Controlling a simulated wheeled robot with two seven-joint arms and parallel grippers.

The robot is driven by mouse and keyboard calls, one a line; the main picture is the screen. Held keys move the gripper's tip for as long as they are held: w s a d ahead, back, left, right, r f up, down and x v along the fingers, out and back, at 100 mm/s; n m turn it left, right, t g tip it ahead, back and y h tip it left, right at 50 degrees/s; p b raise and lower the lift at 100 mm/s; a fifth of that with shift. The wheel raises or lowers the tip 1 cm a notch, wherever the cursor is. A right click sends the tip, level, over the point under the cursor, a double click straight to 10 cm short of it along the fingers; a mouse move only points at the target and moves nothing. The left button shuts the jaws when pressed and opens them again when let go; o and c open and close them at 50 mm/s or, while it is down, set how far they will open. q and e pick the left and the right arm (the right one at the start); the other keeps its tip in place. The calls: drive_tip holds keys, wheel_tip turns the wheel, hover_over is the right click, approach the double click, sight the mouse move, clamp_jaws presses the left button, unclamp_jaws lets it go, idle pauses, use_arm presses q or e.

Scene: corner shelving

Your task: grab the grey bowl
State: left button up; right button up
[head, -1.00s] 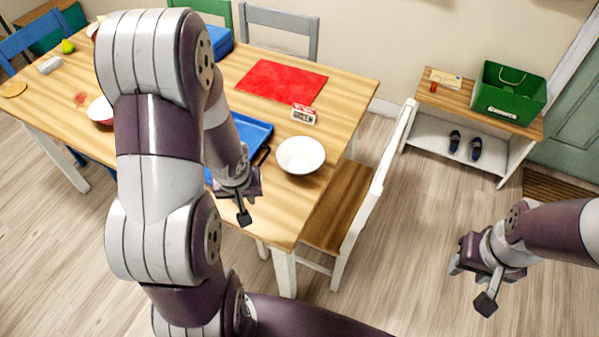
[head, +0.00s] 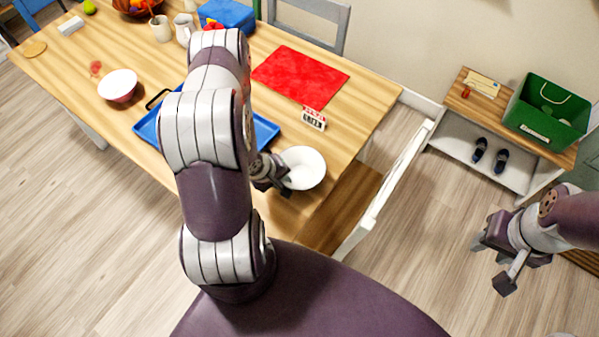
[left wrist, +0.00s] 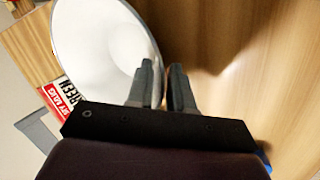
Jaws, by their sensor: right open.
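A pale, whitish-grey bowl (head: 304,167) stands upright near the front right edge of the wooden table. My left gripper (head: 281,177) is at the bowl's left rim. In the left wrist view the bowl (left wrist: 100,45) fills the upper left. The two fingers of my left gripper (left wrist: 166,75) are close together there, with the bowl's rim at the narrow gap between them. Whether they press on the rim cannot be told. My right gripper (head: 493,262) is open and empty, above the floor at the right, far from the bowl.
A blue tray (head: 265,131) lies left of the bowl, partly hidden by my arm. A small red-and-white calendar block (head: 314,118) and a red mat (head: 300,77) lie behind the bowl. A red-and-white bowl (head: 118,86) is further left. A white chair (head: 385,185) stands at the table's right side.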

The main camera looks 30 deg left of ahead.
use_arm(q)
drive_tip(key=shift+w+d+f, duration=0.15)
drive_tip(key=shift+w+f, duration=0.15)
drive_tip(key=shift+f, duration=0.05)
drive_tip(key=shift+s, duration=0.15)
clamp_jaws()
drive_tip(key=shift+r, duration=0.1)
